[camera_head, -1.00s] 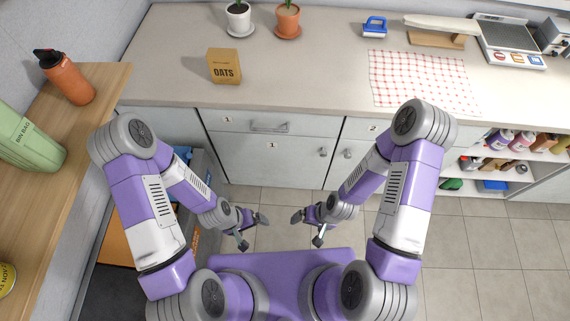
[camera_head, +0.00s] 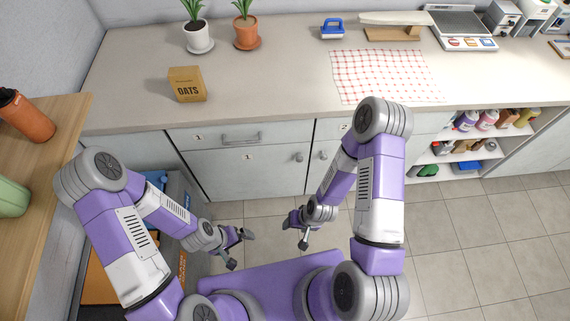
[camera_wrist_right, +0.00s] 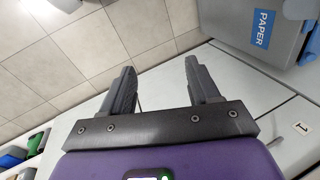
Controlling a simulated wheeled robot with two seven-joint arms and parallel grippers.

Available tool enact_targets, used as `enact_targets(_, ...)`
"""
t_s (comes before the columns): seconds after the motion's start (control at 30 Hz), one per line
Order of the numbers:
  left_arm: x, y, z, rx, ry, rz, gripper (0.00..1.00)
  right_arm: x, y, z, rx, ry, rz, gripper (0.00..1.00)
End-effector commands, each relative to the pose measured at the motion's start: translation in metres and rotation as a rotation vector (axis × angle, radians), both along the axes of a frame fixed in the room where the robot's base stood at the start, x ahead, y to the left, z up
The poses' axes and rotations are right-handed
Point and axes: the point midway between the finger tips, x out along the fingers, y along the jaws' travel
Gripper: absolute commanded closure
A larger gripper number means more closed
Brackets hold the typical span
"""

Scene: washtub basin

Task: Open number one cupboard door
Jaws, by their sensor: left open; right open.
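The number one cupboard door (camera_head: 240,178) is a pale grey panel under the counter. It carries a "1" label (camera_head: 248,156) and a round knob (camera_head: 299,157) near its upper right corner. The door looks closed. My left gripper (camera_head: 241,248) is open and empty, in front of and below the door, apart from it. My right gripper (camera_head: 294,236) is open and empty, below the knob and apart from it. A "1" label (camera_wrist_right: 300,128) shows there at right.
A drawer with a bar handle (camera_head: 240,139) sits above the door. A neighbouring door's knob (camera_head: 322,155) is close by. A grey bin stands left of the cupboard; its blue PAPER label (camera_wrist_right: 262,28) shows in the wrist view. Tiled floor (camera_head: 450,240) is clear at right.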

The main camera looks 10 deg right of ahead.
Motion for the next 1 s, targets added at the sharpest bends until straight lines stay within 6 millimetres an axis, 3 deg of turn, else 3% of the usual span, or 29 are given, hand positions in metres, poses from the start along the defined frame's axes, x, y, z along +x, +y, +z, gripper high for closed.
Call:
enact_targets(0.03, 0.0, 0.0, -0.018, 0.0, 0.0, 0.0, 0.0, 0.012, -0.007, -0.029, -0.04, -0.038, -0.029, 0.39)
enact_targets(0.2, 0.0, 0.0, -0.067, 0.0, 0.001, 0.001, 0.0, 0.08, -0.052, -0.114, -0.247, -0.29, -0.167, 0.39)
enact_targets(0.3, 0.0, 0.0, -0.095, 0.0, 0.001, 0.001, 0.0, 0.123, -0.081, -0.147, -0.37, -0.492, -0.217, 0.39)
enact_targets(0.4, 0.0, 0.0, -0.122, 0.0, 0.001, 0.001, 0.0, 0.164, -0.102, -0.164, -0.471, -0.721, -0.235, 0.39)
enact_targets(0.6, 0.0, 0.0, -0.165, 0.0, 0.001, 0.001, 0.0, 0.226, -0.106, -0.16, -0.562, -1.172, -0.195, 0.39)
enact_targets(0.8, 0.0, 0.0, -0.181, 0.0, 0.0, 0.0, 0.0, 0.247, -0.091, -0.143, -0.559, -1.418, -0.146, 0.39)
enact_targets(1.0, 0.0, 0.0, -0.186, 0.0, 0.0, 0.0, 0.0, 0.265, -0.091, -0.137, -0.556, -1.457, -0.14, 0.39)
